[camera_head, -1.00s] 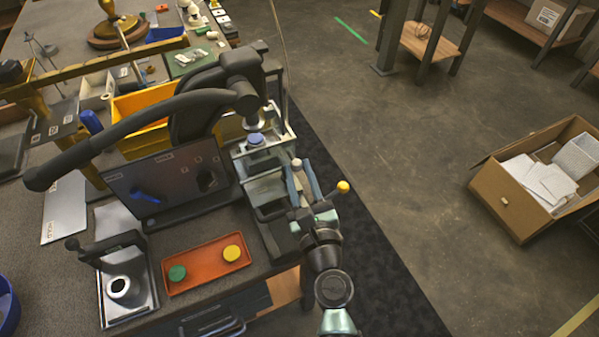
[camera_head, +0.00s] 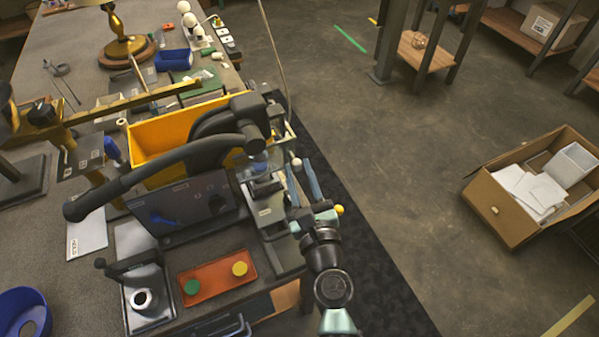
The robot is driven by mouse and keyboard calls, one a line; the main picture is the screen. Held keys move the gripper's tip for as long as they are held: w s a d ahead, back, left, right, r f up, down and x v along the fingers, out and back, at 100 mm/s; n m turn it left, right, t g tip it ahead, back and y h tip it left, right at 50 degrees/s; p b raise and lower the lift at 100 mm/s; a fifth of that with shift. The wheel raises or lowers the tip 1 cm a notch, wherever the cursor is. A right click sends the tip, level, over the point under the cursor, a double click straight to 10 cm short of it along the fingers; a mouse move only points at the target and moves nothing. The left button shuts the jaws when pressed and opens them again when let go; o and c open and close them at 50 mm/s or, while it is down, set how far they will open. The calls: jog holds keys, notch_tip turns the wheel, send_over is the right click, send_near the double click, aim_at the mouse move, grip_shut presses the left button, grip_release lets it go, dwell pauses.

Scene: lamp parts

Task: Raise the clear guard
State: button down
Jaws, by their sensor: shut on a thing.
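The clear guard (camera_head: 254,166) is a see-through panel at the front of the bench machine, below the black machine head (camera_head: 246,108). It is hard to make out, and its lower edge is unclear. A pale ball knob (camera_head: 296,162) shows between the tips of my gripper's two blue-grey fingers (camera_head: 303,178). My gripper is shut on this knob, at the right side of the machine by the bench edge. Whether the knob joins the guard is not clear. A yellow ball (camera_head: 339,210) shows just right of my gripper, partly hidden by it.
A long black curved handle (camera_head: 150,172) reaches left over a dark switch panel (camera_head: 185,205). A yellow bin (camera_head: 160,140) stands behind. An orange tray (camera_head: 215,278) with green and yellow discs lies in front. Open floor and a cardboard box (camera_head: 530,185) are at right.

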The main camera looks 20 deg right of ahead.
jog(key=shift+w+r, duration=0.1)
jog(key=shift+r, duration=0.4)
jog(key=c, duration=0.9)
grip_release()
jog(key=o, duration=0.3)
jog(key=shift+f, duration=0.15)
jog(key=s+a+b, duration=0.2)
jog(key=s+b, duration=0.1)
jog(key=s, duration=1)
